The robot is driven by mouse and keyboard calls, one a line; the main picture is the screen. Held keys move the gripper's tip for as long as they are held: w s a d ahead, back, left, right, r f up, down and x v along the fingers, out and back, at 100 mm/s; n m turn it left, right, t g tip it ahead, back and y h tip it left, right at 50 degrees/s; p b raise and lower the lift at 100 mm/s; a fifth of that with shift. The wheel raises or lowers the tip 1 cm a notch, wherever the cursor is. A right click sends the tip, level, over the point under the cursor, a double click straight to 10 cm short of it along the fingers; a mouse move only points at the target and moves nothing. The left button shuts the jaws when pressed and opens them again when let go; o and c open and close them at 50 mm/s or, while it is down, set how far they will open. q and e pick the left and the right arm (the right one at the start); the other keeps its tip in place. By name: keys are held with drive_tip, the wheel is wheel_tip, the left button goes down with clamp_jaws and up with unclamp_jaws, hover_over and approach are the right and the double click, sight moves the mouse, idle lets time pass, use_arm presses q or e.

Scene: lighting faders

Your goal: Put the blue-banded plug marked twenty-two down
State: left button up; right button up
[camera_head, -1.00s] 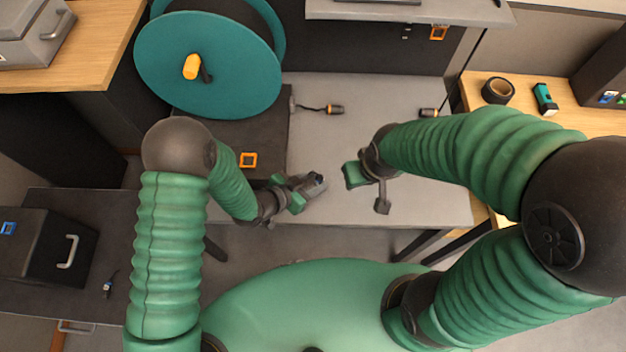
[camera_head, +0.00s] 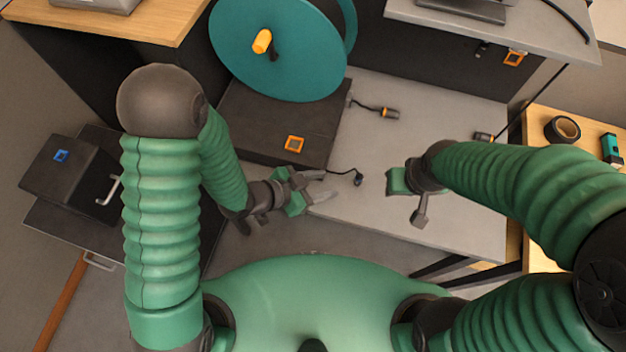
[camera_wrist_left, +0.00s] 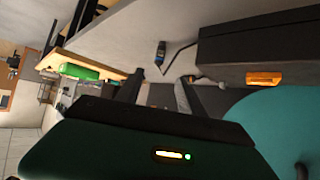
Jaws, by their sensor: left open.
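A dark plug with a cable (camera_head: 358,180) lies on the grey table near its front edge. In the left wrist view the plug (camera_wrist_left: 161,52) shows a small blue band; its number is not legible. My left gripper (camera_head: 328,186) is open and empty, left of the plug and apart from it. Its two spread fingers (camera_wrist_left: 160,85) show in the left wrist view, with the plug beyond the gap. My right gripper (camera_head: 405,192) hangs over the table to the right of the plug; its finger opening is not clear.
A dark box (camera_head: 262,120) with an orange square stands left of the plug, below a teal reel (camera_head: 285,55). Black tape (camera_head: 562,129) sits on the wooden table at right. Grey table between the plugs is clear.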

use_arm(q)
drive_tip(key=w+a+r+n+y, duration=0.2)
drive_tip(key=a+n+y, duration=0.15)
drive_tip(key=a, duration=0.45)
drive_tip(key=w+a+r+n+y, duration=0.25)
drive_tip(key=a+y, duration=0.25)
drive_tip(key=a, duration=0.3)
drive_tip(key=s+a+r+n+g+y, duration=0.1)
drive_tip(key=s+a+r+n+g, duration=0.1)
drive_tip(key=s+a+n, duration=0.3)
drive_tip(key=s+r+n, duration=0.1)
drive_tip(key=s, duration=0.3)
drive_tip(key=shift+s+a+r+g, duration=0.15)
drive_tip(key=shift+a+r+g, duration=0.05)
drive_tip(key=shift+r+g, duration=0.2)
